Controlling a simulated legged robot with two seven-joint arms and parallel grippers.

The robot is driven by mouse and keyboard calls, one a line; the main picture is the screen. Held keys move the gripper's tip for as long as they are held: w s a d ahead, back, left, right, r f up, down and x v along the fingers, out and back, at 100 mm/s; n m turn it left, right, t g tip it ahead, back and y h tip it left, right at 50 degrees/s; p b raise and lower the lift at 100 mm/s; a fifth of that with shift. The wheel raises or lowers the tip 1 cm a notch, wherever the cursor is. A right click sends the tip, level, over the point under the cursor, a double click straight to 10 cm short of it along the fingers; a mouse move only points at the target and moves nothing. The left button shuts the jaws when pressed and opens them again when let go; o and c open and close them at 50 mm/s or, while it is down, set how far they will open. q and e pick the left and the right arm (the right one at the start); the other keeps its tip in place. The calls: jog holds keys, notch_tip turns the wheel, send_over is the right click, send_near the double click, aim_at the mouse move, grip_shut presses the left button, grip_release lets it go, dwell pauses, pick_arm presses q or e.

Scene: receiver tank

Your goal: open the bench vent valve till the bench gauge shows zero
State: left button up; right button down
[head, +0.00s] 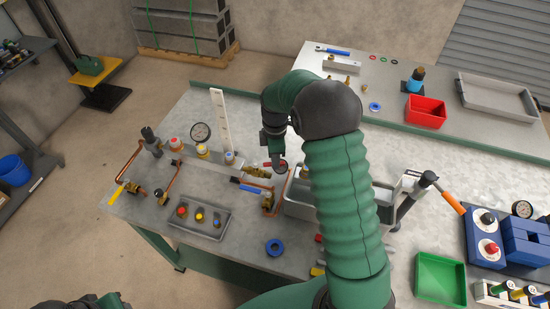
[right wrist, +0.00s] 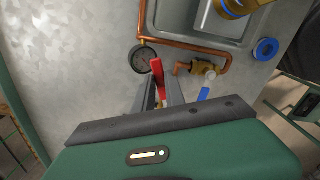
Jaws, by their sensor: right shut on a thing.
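In the right wrist view, a red lever (right wrist: 158,80) stands between the fingers of my right gripper (right wrist: 161,92), which is shut on it. I take this lever as the handle of the bench vent valve; the valve body is hidden by the gripper. A small round gauge (right wrist: 144,59) sits beside the lever on the copper pipe. The gauge also shows in the head view (head: 282,167), but its needle is too small to read. In the head view my right gripper (head: 276,157) points down at the pipework. Part of my left gripper (head: 85,302) shows at the bottom left edge; its fingers are not clear.
A blue-handled brass valve (right wrist: 204,88) is close beside my right gripper. A grey basin (head: 300,208), a tray of coloured knobs (head: 200,217) and a blue ring (head: 275,248) are nearby.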

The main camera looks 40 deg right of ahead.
jog(key=shift+w+d+r, duration=0.1)
jog(key=shift+w+r, duration=0.05)
dwell(0.3)
jog(key=shift+w+d+r+n+p, duration=0.15)
jog(key=shift+w+n+p, duration=0.15)
jog(key=shift+n+p, duration=0.25)
jog(key=shift+w+d+f+n+p, duration=0.1)
jog(key=shift+w+n+p, duration=0.25)
jog(key=shift+n, duration=0.4)
jog(key=shift+w+a+n+p, duration=0.1)
jog(key=shift+w+n+p, duration=0.85)
jog(key=shift+n, duration=0.85)
jog(key=shift+w+a+n+p, duration=0.15)
jog(key=shift+w+n+p, duration=0.75)
jog(key=shift+n, duration=0.9)
jog(key=shift+w+a+n+p, duration=0.1)
jog(key=shift+w+n+p, duration=0.85)
jog(key=shift+n, duration=0.85)
jog(key=c, duration=1.4)
grip_release()
